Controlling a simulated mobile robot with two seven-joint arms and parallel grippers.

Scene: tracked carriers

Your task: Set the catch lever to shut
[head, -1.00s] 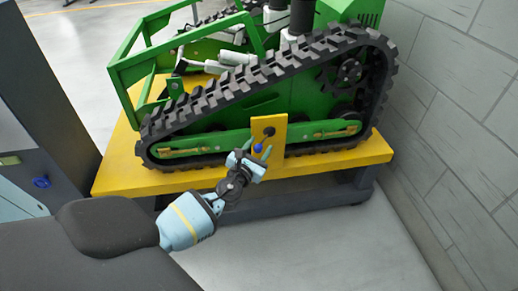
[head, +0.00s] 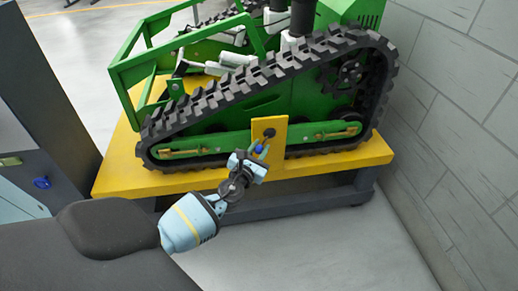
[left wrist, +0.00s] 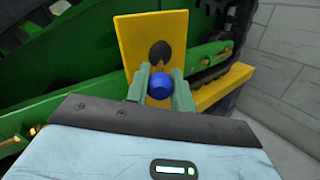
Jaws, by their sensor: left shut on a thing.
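The catch lever has a blue knob (head: 259,149) in front of a yellow plate (head: 268,134) with a dark round pivot. In the left wrist view the blue knob (left wrist: 160,86) sits between the two greenish fingers, below the dark pivot (left wrist: 160,52) on the yellow plate (left wrist: 133,37). My left gripper (head: 260,152) is shut on the knob, and its fingers hide part of it. The lever's arm is mostly hidden behind the knob and fingers. My right gripper is not in view.
A green tracked carrier (head: 300,102) with a black track (head: 205,108) stands on a yellow platform (head: 120,172). A grey block wall (head: 450,130) is close on the right. A dark cabinet (head: 60,145) stands at the left. Clear floor (head: 320,245) shows in front.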

